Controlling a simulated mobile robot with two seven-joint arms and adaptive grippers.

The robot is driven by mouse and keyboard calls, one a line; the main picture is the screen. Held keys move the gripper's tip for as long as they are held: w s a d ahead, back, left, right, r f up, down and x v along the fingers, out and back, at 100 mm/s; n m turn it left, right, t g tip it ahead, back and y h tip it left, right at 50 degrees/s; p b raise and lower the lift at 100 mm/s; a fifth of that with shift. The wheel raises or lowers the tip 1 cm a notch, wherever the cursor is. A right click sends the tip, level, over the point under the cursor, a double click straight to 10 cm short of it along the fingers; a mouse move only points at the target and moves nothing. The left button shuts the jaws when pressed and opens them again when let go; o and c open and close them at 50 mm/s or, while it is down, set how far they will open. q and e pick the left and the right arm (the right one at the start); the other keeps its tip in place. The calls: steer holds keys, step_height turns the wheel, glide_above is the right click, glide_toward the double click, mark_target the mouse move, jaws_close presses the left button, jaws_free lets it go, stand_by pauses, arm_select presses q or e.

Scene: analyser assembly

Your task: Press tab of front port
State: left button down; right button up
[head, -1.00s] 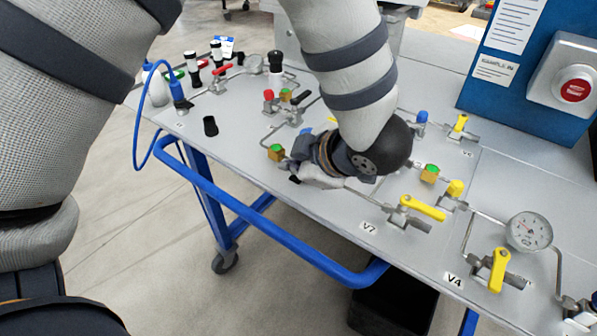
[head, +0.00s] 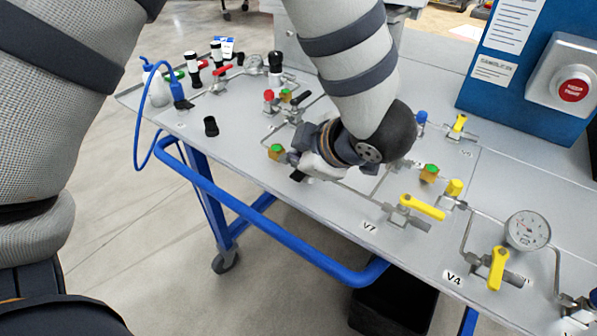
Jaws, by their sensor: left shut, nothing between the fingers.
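My left gripper (head: 300,172) is shut and empty, low over the front part of the grey bench panel, fingertips toward the front edge. Its wrist and forearm cover part of the panel behind it. A brass block with a green top (head: 276,151) is just left of the fingers; I cannot tell if they touch. A blue hose (head: 139,130) runs to a blue connector (head: 177,90) at the panel's left end. No tab can be made out clearly, so I cannot tell which fitting is the front port. My right gripper is not in view.
Yellow-handled valves (head: 423,207) and a gauge (head: 528,231) stand to the right. A black cap (head: 211,126) stands at the left front. Bottles and red-handled valves (head: 225,71) are at the back left. A blue cabinet with a red button (head: 573,90) is at the back right.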

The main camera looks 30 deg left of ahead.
mark_target(296, 176)
arm_select(q)
steer(key=shift+r, duration=2.5)
